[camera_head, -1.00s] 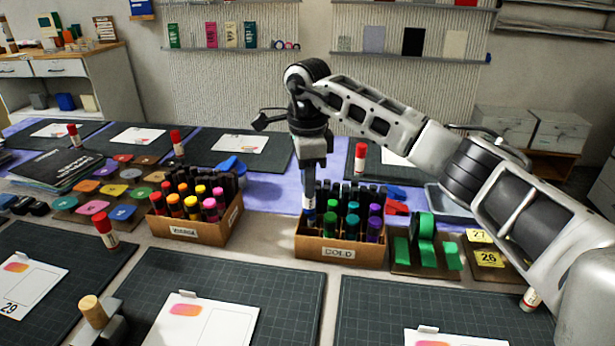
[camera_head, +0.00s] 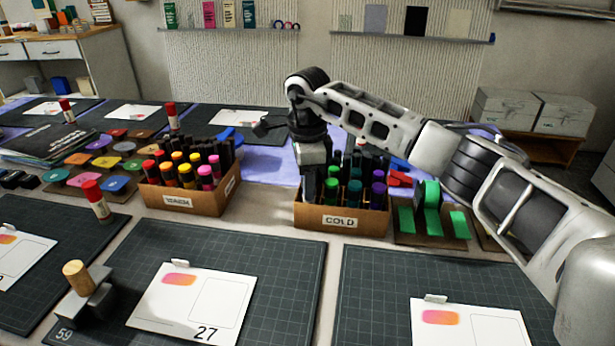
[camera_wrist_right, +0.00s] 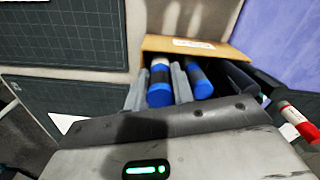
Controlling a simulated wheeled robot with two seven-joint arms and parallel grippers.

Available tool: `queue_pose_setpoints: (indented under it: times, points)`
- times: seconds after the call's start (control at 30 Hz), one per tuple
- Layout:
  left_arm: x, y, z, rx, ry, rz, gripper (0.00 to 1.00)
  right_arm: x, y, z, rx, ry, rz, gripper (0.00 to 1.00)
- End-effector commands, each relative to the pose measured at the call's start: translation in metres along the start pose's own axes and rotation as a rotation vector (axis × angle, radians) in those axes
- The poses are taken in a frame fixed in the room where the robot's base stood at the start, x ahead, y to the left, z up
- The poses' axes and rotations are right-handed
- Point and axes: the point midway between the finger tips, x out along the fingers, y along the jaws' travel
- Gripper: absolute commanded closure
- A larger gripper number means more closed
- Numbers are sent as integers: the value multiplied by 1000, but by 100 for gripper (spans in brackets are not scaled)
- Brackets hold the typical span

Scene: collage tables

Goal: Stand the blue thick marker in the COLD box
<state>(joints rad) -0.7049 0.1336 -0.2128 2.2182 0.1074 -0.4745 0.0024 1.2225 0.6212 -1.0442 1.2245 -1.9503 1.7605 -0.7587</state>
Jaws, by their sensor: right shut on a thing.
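The COLD box (camera_head: 372,224) is an open brown box with a white label, in the middle of the head view. Green, teal and purple markers stand in it. My right gripper (camera_head: 311,197) is down at its front left corner. In the right wrist view its two fingers (camera_wrist_right: 160,86) are shut on the blue thick marker (camera_wrist_right: 158,99). This marker is upright inside the box, and its lower end is hidden. Another blue marker (camera_wrist_right: 201,88) stands just beside the right finger. My left gripper is not in view.
The WARM box (camera_head: 207,204) with red, orange, yellow and pink markers stands to the left. Green pieces (camera_head: 431,209) on a tray stand close on the right. Dark cutting mats with cards (camera_head: 193,305) lie in front. A glue stick (camera_head: 97,203) stands at the left.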

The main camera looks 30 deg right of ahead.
Motion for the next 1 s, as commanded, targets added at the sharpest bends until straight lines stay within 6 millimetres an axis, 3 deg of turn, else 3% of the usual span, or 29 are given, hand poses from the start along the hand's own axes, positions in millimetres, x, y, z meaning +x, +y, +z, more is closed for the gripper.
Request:
queue_pose_setpoints:
  times: [0.43,0.47,0.53,0.83,1.0]
  points:
    - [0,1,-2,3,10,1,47,6,0,0,0,1,1,85]
    - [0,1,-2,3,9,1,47,6,0,0,0,1,1,70]
    - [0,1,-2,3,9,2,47,6,0,0,0,1,1,51]
    - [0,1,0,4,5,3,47,6,0,0,0,1,2,50]
    - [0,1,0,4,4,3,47,-11,0,0,0,0,-1,50]
